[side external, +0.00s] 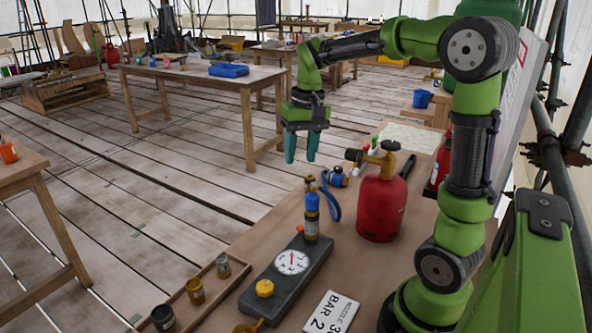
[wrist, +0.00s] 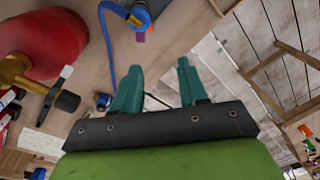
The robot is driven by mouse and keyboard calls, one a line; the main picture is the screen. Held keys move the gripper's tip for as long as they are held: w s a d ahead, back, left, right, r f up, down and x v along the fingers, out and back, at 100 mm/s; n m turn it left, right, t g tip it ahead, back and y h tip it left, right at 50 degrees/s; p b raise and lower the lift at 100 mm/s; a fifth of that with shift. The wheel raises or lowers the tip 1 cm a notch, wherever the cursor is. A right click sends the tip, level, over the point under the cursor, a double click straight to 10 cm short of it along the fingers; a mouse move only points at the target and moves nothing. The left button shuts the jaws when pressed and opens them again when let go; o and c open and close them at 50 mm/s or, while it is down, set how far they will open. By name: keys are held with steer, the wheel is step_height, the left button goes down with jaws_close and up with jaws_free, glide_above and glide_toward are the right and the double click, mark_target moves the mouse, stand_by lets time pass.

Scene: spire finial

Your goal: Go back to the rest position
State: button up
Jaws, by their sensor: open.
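My gripper (side external: 302,147) is open and empty in the side external view, its teal fingers pointing down above the far left part of the workbench (side external: 262,243). In the wrist view my gripper (wrist: 158,88) shows its two fingers apart with nothing between them. A blue torch cylinder (side external: 311,215) stands upright on a dark gauge box (side external: 290,268), below and apart from my gripper. A blue hose (side external: 334,205) runs beside it and also shows in the wrist view (wrist: 110,40).
A red gas bottle (side external: 382,205) with a brass valve stands near my arm. A narrow tray (side external: 221,286) holds small pots at the front left. A white sign (side external: 331,314) lies at the front edge. A second wooden table (side external: 205,77) stands beyond open plank floor.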

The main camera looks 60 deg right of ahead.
steer(key=s+a+n+t+y, duration=0.1)
steer(key=s+a+n+t, duration=0.2)
steer(key=s+a+t, duration=0.3)
steer(key=s+a, duration=0.4)
steer(key=a, duration=0.4)
steer(key=shift+s+r, duration=0.15)
steer(key=shift+r, duration=0.1)
steer(key=shift+a, duration=0.1)
